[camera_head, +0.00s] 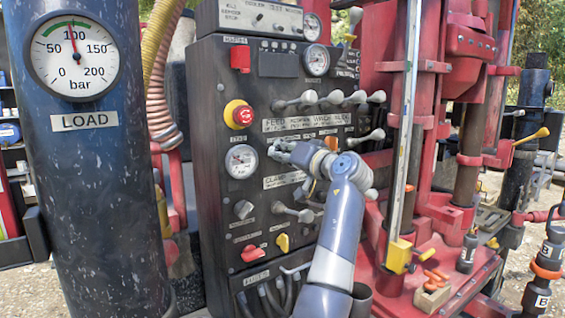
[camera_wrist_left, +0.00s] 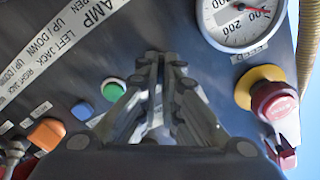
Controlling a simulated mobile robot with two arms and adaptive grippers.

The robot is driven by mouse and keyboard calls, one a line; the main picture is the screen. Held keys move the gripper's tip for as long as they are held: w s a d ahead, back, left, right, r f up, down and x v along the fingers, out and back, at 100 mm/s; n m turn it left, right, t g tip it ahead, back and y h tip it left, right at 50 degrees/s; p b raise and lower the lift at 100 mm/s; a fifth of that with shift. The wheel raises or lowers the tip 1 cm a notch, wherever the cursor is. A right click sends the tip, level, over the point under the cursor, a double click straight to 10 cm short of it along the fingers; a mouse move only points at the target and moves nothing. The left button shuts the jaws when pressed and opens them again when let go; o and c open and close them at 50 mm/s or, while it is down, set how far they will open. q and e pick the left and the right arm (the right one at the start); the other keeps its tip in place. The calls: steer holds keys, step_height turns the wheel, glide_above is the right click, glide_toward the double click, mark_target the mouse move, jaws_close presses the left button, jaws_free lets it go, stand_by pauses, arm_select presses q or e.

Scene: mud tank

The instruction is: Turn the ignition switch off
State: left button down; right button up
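The dark control panel (camera_head: 222,120) carries several switches, and no label that I can read says ignition. Low on it are a red rotary knob (camera_head: 252,253), a yellow knob (camera_head: 282,242) and a grey knob (camera_head: 243,209); which one is the ignition switch I cannot tell. My left gripper (camera_head: 280,148) is in front of the panel's middle, right of the small gauge and above these knobs. In the left wrist view its fingers (camera_wrist_left: 161,62) are together with nothing visible between them. Its arm hides part of the panel. My right gripper is not in view.
A red mushroom button (camera_head: 239,115) on a yellow collar is left of the gripper; it also shows in the left wrist view (camera_wrist_left: 275,102). Metal levers (camera_head: 330,100) stick out above the gripper. A blue cylinder (camera_head: 95,190) with a gauge stands at left, red machinery (camera_head: 430,170) at right.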

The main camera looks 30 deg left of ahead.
arm_select(q)
steer(key=shift+s+a+r+n+b, duration=0.1)
steer(key=shift+n+b, duration=0.8)
steer(key=shift+n, duration=0.85)
steer(key=shift+s+r+n+b, duration=0.1)
steer(key=shift+n+b, duration=0.8)
steer(key=shift+n, duration=0.85)
steer(key=c, duration=1.8)
jaws_free()
steer(key=shift+a+f, duration=0.1)
steer(key=shift+f, duration=0.05)
steer(key=v, duration=1.2)
